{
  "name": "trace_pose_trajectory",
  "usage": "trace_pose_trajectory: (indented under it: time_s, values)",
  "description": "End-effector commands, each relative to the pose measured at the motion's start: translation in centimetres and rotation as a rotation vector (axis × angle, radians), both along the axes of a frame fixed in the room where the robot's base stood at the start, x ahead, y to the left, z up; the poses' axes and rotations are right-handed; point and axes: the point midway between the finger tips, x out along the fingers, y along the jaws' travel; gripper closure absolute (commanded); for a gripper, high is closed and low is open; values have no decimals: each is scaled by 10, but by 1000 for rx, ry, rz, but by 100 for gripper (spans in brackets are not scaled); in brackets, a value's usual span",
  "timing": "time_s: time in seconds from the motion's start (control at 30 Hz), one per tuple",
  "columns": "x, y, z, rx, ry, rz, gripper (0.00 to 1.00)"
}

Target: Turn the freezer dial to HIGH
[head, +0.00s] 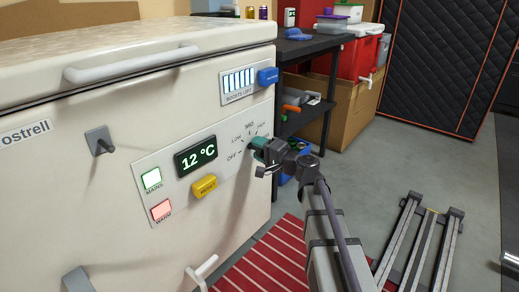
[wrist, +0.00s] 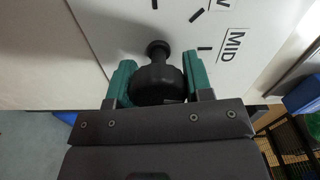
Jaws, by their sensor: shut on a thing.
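The freezer dial is a dark ribbed knob on a short stem (wrist: 158,72), on the freezer's white control panel (head: 218,128). My gripper (wrist: 160,82) is shut on it, with one teal finger on each side. In the head view my gripper (head: 258,146) reaches the panel from the right and hides the knob. OFF and LOW show left of it and MID above; a fourth label at upper right is hard to read. A MID label (wrist: 235,42) with tick marks also shows in the wrist view. I cannot tell which mark the dial points to.
The panel bears a 12 °C display (head: 196,155), a green MAINS light (head: 151,179), a red lit WARN light (head: 161,211) and a yellow button (head: 204,187). A blue switch (head: 268,76) sits above the dial. A dark shelf (head: 312,50) stands close on the right.

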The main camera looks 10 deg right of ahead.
Motion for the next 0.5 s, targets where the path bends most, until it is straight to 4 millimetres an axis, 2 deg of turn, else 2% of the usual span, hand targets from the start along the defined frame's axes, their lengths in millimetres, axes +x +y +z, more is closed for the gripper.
trace_pose_trajectory:
  time_s: [0.5]
  values:
    - [-1,0,-3,346,267,1,77]
